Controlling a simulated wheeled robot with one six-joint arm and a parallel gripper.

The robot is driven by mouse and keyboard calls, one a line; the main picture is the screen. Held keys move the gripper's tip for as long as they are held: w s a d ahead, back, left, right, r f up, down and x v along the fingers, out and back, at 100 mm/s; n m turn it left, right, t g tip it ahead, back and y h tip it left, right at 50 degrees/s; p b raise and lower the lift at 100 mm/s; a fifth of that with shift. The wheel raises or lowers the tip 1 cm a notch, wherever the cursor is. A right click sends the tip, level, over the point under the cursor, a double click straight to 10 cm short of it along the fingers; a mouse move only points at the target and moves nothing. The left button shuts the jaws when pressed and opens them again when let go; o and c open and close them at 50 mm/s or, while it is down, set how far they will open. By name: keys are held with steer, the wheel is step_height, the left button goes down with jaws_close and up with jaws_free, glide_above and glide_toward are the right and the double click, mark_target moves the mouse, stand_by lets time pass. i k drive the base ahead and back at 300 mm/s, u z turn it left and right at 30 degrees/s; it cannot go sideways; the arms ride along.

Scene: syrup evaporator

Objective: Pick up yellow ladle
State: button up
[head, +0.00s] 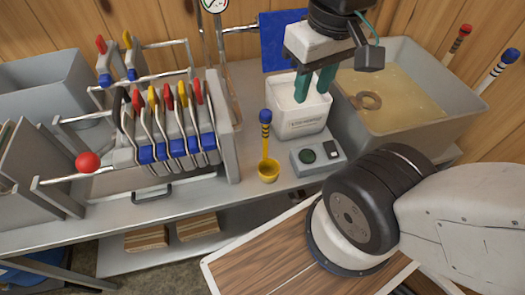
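The yellow ladle (267,160) stands upright on the steel bench, left of the small control box. My gripper (311,90) points down over the white container (296,116), up and to the right of the ladle. Its two green fingers stand apart with a gap between them, and I see nothing held there. The fingertips overlap the container's opening in the picture; I cannot tell their exact depth.
A control box (318,156) sits right of the ladle. A steel rack (232,155) with several coloured handles stands to the left. A pan of amber liquid (467,104) is at the right. Wooden blocks (197,227) lie on the lower shelf.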

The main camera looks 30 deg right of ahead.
mark_target(268, 168)
steer(key=z, duration=1.35)
steer(key=k, duration=1.05)
steer(key=z, duration=0.2)
